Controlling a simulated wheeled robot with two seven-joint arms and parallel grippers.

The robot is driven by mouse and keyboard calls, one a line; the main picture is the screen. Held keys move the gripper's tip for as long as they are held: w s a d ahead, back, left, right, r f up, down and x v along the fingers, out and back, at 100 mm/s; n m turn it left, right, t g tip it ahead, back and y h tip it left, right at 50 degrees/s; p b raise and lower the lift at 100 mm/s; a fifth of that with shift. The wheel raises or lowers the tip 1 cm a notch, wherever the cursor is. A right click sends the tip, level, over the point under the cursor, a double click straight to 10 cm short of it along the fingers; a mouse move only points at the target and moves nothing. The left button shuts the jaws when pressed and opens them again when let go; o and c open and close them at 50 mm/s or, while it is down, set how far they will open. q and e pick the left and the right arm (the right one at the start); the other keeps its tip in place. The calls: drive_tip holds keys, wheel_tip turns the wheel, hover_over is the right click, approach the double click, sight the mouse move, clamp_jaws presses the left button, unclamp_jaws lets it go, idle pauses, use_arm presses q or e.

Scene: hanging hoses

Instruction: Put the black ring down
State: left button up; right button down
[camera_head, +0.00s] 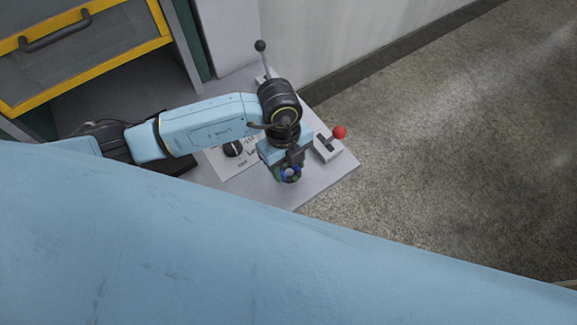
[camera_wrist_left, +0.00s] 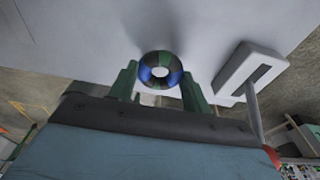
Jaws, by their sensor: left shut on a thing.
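My left gripper (camera_head: 290,170) is over the right part of the grey worktop, pointing down. In the left wrist view its two green fingers (camera_wrist_left: 160,80) stand on either side of a small ring (camera_wrist_left: 147,74), and it is shut on it. My right gripper is not in view.
The worktop (camera_head: 318,188) carries a lever with a red ball (camera_head: 339,132) close right of the gripper. A black-knobbed lever (camera_head: 261,47) stands behind. A dial (camera_head: 233,149) on a white label is to the left. A yellow-edged drawer (camera_head: 80,50) is at upper left. Open floor lies right.

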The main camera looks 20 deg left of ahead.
use_arm(q)
drive_tip(key=shift+f, duration=0.75)
drive_tip(key=shift+f, duration=0.1)
drive_tip(key=o, duration=1)
drive_tip(key=shift+c, duration=0.2)
wheel_tip(320, 180, up, 12)
drive_tip(key=w+a, duration=0.1)
drive_tip(key=shift+a, duration=0.2)
